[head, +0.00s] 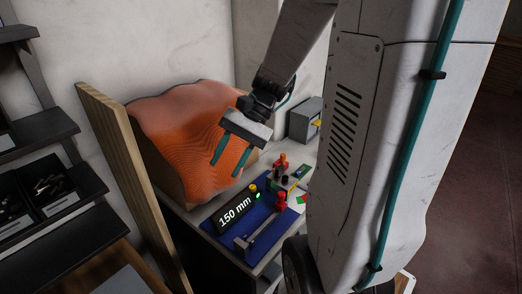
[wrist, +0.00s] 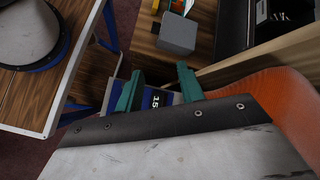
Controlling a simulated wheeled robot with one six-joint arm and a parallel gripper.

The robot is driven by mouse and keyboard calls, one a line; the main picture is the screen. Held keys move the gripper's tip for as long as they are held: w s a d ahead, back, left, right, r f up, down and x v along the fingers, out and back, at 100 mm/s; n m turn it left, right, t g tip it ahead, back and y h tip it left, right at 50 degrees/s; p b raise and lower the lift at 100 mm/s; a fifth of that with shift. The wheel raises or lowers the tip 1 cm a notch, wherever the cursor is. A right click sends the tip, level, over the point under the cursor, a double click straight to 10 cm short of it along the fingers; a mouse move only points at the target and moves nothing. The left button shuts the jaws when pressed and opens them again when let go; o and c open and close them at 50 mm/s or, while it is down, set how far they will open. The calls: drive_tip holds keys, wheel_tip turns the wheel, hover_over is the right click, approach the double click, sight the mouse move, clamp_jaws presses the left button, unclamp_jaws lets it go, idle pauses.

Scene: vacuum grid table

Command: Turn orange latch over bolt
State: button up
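My gripper (head: 229,168) hangs in the air above the table, in front of the large orange ridged block. Its two teal fingers are apart with nothing between them; they also show spread in the wrist view (wrist: 158,90). A small red-orange piece (head: 281,202) stands at the right of the blue mat, and another red-orange piece (head: 281,161) stands farther back, beside dark parts. Both are below and to the right of my gripper, well apart from it. I cannot tell which is the latch, nor make out the bolt.
The blue mat (head: 226,240) carries a black "150 mm" display (head: 235,211) and a grey caliper-like tool (head: 262,232). The orange ridged block (head: 175,125) stands close behind my gripper. A grey box (head: 305,120) stands at the back right. A wooden board (head: 128,180) rises at the left.

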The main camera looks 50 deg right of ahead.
drive_tip(key=w+d+f+m+t+y, duration=0.3)
drive_tip(key=w+d+f+m, duration=0.15)
drive_tip(key=d, duration=0.25)
drive_tip(key=m+t+h, duration=0.6)
drive_tip(key=m+t, duration=0.8)
drive_tip(key=m, duration=0.3)
approach(283, 154)
drive_tip(key=w+f, duration=0.1)
drive_tip(key=w, duration=0.1)
drive_tip(key=x, duration=0.8)
drive_tip(key=shift+s+a, duration=0.15)
drive_tip(key=shift+a, duration=0.2)
clamp_jaws()
